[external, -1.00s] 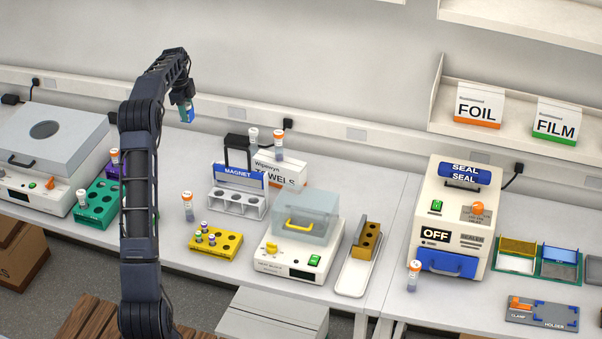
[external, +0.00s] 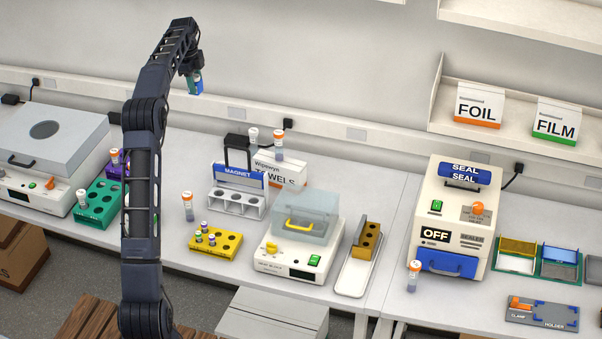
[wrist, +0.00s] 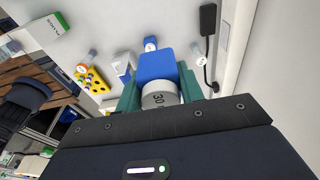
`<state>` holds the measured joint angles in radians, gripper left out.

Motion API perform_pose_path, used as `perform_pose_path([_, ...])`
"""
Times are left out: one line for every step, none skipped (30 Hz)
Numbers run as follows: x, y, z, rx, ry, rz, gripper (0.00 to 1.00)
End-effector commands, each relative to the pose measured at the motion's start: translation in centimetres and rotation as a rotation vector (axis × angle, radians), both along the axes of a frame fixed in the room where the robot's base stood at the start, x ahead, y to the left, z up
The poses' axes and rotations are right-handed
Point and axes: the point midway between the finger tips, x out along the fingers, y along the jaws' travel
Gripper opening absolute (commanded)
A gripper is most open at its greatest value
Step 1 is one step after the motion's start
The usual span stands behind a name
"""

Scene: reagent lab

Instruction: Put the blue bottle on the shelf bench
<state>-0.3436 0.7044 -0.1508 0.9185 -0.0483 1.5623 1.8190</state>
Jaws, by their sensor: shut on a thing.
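My gripper (external: 194,78) is shut on the blue bottle (external: 200,87) and holds it high in the air, near the back wall, above the left part of the bench (external: 205,148). In the wrist view the blue bottle (wrist: 155,67) sits between the two teal fingers, with a pale band marked 30 nearest the palm. A wall shelf (external: 445,118) holding the foil and film boxes is at the upper right, far from my gripper. Another bench section (external: 395,290) lies below that shelf. I cannot tell from the frames which surface is called the shelf bench.
On the left bench stand a green rack (external: 98,207), a yellow tube rack (external: 215,241), a magnet rack (external: 238,203), a towels box (external: 285,172) and a clear-lidded device (external: 298,250). A sealer (external: 455,215) stands on the right bench. The bench strip below my gripper looks clear.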

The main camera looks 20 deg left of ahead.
Motion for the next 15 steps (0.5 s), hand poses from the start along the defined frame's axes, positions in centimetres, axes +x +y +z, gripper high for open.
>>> perform_pose_path([0.3, -1.2, 0.1, 0.001, -0.001, -0.012, 0.15])
perform_pose_path([0.4, -1.8, 0.1, 0.001, -0.001, -0.019, 0.15])
perform_pose_path([0.6, -2.8, 0.1, 0.001, 0.0, -0.028, 0.15])
perform_pose_path([0.8, -3.7, 0.0, 0.001, -0.001, -0.038, 0.15])
perform_pose_path([0.9, -4.5, 0.0, 0.001, 0.0, -0.047, 0.15])
perform_pose_path([1.2, -5.7, 0.0, 0.001, 0.0, -0.06, 0.15])
perform_pose_path([1.3, -6.7, 0.0, 0.001, 0.0, -0.07, 0.15])
perform_pose_path([1.5, -7.7, 0.0, 0.0, 0.0, -0.081, 0.15])
perform_pose_path([1.7, -9.2, 0.0, 0.0, 0.0, -0.096, 0.15])
perform_pose_path([1.9, -10.5, 0.0, 0.0, -0.001, -0.11, 0.15])
perform_pose_path([2.0, -11.8, 0.0, 0.0, 0.0, -0.123, 0.15])
perform_pose_path([2.2, -13.6, 0.0, 0.0, 0.0, -0.142, 0.15])
perform_pose_path([2.3, -14.9, 0.0, 0.0, 0.0, -0.155, 0.15])
perform_pose_path([2.3, -16.3, 0.0, 0.0, 0.001, -0.169, 0.15])
perform_pose_path([2.4, -18.0, 0.0, 0.0, 0.0, -0.186, 0.15])
